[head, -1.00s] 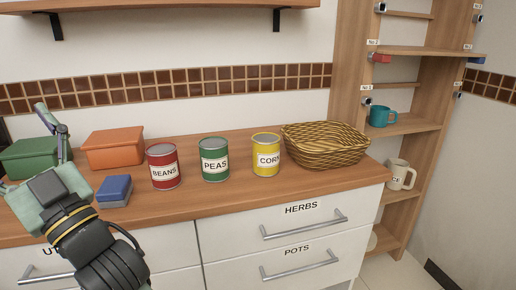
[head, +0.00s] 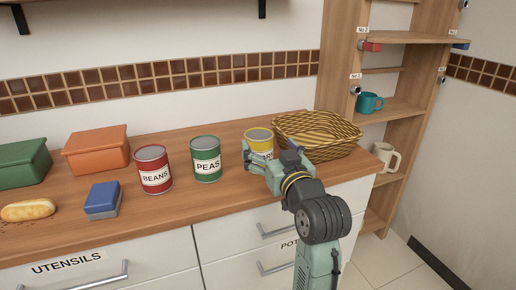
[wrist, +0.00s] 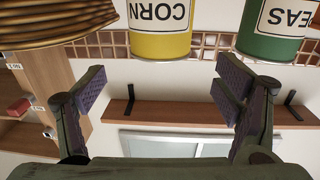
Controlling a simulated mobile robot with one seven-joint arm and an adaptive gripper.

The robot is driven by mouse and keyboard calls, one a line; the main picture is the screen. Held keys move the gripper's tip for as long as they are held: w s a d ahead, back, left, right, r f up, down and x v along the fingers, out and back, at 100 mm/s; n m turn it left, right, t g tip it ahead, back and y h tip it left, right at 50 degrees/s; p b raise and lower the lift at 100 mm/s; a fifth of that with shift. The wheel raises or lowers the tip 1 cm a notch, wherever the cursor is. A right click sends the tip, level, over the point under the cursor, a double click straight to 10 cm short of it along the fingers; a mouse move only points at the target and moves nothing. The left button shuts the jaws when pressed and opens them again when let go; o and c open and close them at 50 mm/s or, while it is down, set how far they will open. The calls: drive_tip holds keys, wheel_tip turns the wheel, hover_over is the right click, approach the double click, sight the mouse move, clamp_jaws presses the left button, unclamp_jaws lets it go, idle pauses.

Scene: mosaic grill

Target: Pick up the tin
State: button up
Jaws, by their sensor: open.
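Three tins stand upright in a row on the wooden counter: a red BEANS tin (head: 153,168), a green PEAS tin (head: 206,158) and a yellow CORN tin (head: 258,137). My gripper (head: 270,160) is in front of the CORN tin and hides its lower part and most of its label. In the wrist view, which is upside down, the CORN tin (wrist: 161,30) lies in line with the gap between the two spread fingers (wrist: 162,90), and the PEAS tin (wrist: 272,30) is to its right. My gripper is open and empty.
A wicker basket (head: 318,134) stands close to the right of the CORN tin. A blue block (head: 103,198), a bread roll (head: 28,210), an orange box (head: 96,150) and a green box (head: 22,162) are on the left. A shelf unit with mugs (head: 369,103) is at right.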

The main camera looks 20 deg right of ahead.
sight(259, 134)
drive_tip(key=w+p, duration=0.2)
drive_tip(key=w, duration=0.5)
drive_tip(key=shift+w+f, duration=0.15)
drive_tip(key=shift+w, duration=0.15)
drive_tip(key=shift+c, duration=0.3)
drive_tip(key=c, duration=1.6)
